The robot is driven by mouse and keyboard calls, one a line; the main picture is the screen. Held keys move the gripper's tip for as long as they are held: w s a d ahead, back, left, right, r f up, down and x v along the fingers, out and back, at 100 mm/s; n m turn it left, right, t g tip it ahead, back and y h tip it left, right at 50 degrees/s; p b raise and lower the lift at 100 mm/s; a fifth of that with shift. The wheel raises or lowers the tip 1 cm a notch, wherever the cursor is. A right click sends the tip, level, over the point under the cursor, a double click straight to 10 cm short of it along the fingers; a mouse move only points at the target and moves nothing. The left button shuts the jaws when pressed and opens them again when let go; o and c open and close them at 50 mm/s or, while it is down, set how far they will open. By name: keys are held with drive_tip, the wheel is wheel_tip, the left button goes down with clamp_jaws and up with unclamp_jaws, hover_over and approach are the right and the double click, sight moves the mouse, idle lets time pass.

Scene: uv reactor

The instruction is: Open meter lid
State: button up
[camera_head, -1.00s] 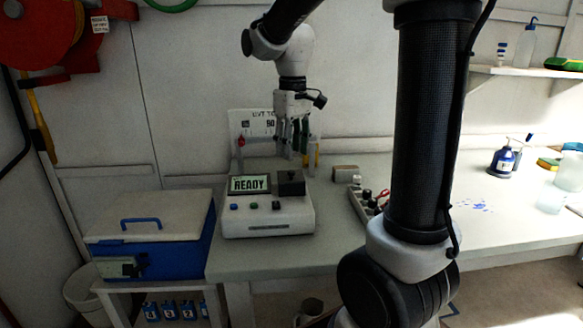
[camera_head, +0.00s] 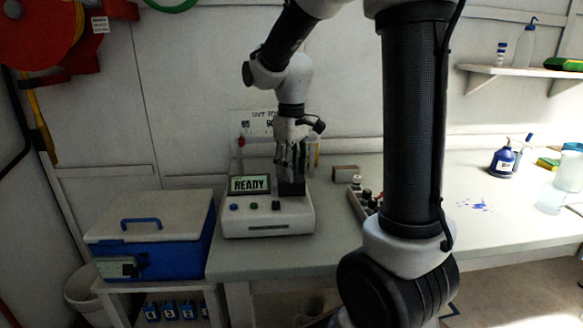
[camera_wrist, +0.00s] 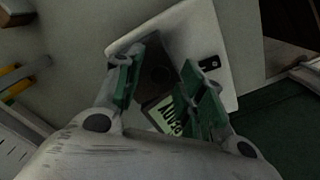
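The meter (camera_head: 268,222) is a white box on the bench with a lit READY display (camera_head: 250,185) and a row of buttons in front. Its lid (camera_head: 292,188) is the dark block on the right of its top and looks closed. My gripper (camera_head: 291,165) points down right above and behind the lid, partly covering it. In the wrist view, my gripper (camera_wrist: 160,90) has its green-padded fingers apart, with the dark lid (camera_wrist: 155,72) showing between them. I cannot tell whether a finger touches the lid. The meter's white casing (camera_wrist: 205,35) shows beyond.
A blue cooler (camera_head: 150,258) with a white top stands left of the bench. A sign (camera_head: 255,123) stands behind the meter. A small brown box (camera_head: 345,172) and a rack of vials (camera_head: 362,203) lie to the right. The bench front (camera_head: 330,250) is clear.

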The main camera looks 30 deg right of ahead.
clamp_jaws()
